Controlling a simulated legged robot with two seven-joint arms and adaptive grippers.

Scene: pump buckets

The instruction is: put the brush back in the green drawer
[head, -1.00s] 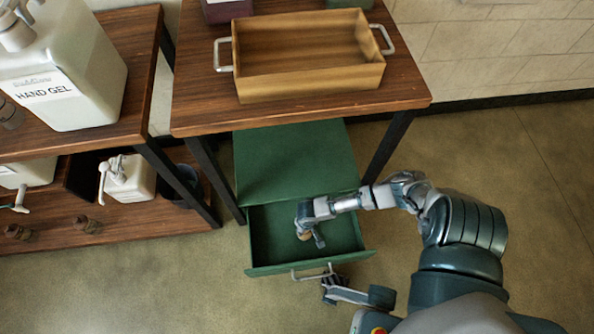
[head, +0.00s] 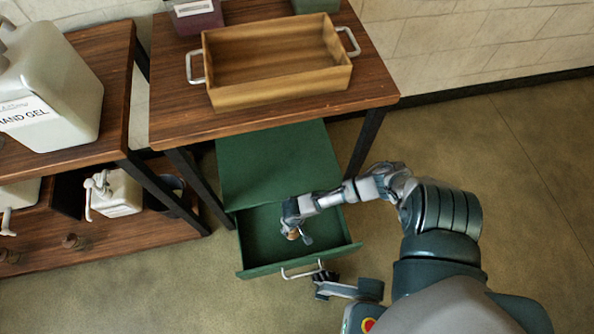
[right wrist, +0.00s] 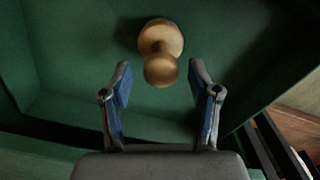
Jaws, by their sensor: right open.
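The green drawer (head: 262,262) stands pulled open under the wooden table. The brush, a golden-brown wooden piece with a round knob (right wrist: 161,50), lies inside it on the drawer floor; a small part shows in the head view (head: 292,235), mostly hidden by my gripper. My right gripper (head: 300,236) reaches down into the drawer. In the right wrist view its two fingers (right wrist: 160,95) are open, with the brush just beyond and between the tips, not clasped. My left gripper (head: 323,283) is low by the drawer's front handle (head: 302,270); its jaws are unclear.
A wooden tray with metal handles (head: 275,92) sits on the table (head: 180,122) above the drawer. A shelf at left holds a large hand gel bottle (head: 50,90) and a smaller pump bottle (head: 115,195). The floor at right is clear.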

